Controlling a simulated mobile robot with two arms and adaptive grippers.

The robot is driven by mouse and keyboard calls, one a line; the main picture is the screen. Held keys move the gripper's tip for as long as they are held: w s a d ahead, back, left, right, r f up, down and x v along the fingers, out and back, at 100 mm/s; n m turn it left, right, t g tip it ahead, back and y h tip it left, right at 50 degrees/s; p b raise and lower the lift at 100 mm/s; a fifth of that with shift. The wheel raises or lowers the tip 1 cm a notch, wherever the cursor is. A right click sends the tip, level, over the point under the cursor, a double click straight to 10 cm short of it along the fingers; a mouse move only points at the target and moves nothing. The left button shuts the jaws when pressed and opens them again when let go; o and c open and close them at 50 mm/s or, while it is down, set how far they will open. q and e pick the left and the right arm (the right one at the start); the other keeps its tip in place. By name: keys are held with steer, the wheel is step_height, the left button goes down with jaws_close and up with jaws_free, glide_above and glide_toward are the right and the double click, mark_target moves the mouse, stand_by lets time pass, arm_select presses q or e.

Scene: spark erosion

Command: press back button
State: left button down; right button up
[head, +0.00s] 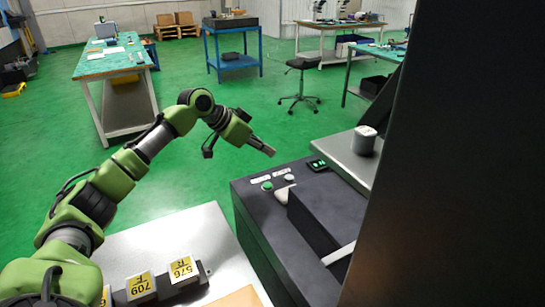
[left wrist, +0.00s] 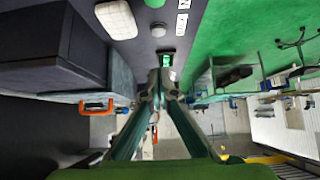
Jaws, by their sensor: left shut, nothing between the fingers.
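The dark machine top (head: 247,194) carries a round green button (head: 267,186) and a round pale button (head: 290,179), each beside a white label. A small panel with green lights (head: 318,165) lies farther along the same edge. My left gripper (head: 272,153) is shut and empty, above and beyond the buttons, apart from them. In the left wrist view the shut fingertips (left wrist: 165,72) appear just below the green-lit panel (left wrist: 167,59). The pale button (left wrist: 158,30) and the green button (left wrist: 154,3) show above it. I cannot tell which one is the back button. My right gripper is not in view.
A white oblong piece (head: 284,193) lies near the buttons, beside a raised dark block (head: 322,222). A grey canister (head: 364,141) stands on a metal surface at right. Numbered blocks (head: 140,285) sit on a pale table at front left. A tall dark panel (head: 450,180) fills the right.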

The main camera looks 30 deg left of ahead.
arm_select(q)
steer(key=p, duration=0.1)
glide_above(292, 175)
steer(key=s+a, duration=0.1)
steer(key=s, duration=0.2)
steer(key=f, duration=0.6)
steer(key=shift+w, duration=0.25)
steer(key=f, duration=0.2)
steer(key=shift+s+a+f+p, duration=0.1)
steer(key=shift+a+f+p, duration=0.1)
steer(key=shift+f+p, duration=0.15)
steer(key=shift+f, duration=0.6)
